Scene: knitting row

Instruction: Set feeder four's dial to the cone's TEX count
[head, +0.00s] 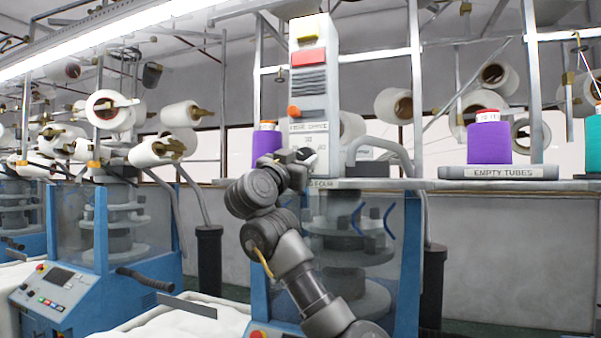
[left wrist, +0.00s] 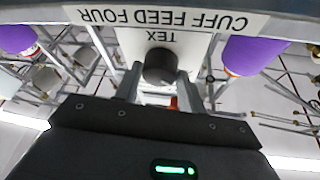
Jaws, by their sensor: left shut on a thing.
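The feeder unit (head: 313,95) is a tall pale panel with a red button and an orange knob. In the left wrist view, which is upside down, the panel reads TEX beside a dark round dial (left wrist: 160,66), under an edge label CUFF FEED FOUR (left wrist: 160,18). My left gripper (head: 308,158) is at the panel's lower part and hides the dial in the head view. In the left wrist view its fingers (left wrist: 160,88) are shut on the dial from both sides. A purple cone (head: 266,141) stands left of the panel. The dial's setting and any count are unreadable. My right gripper is not in view.
A teal cone (head: 594,140) is at the right edge. Metal posts (head: 415,90) rise near the panel. A blue knitting machine (head: 85,285) stands at left.

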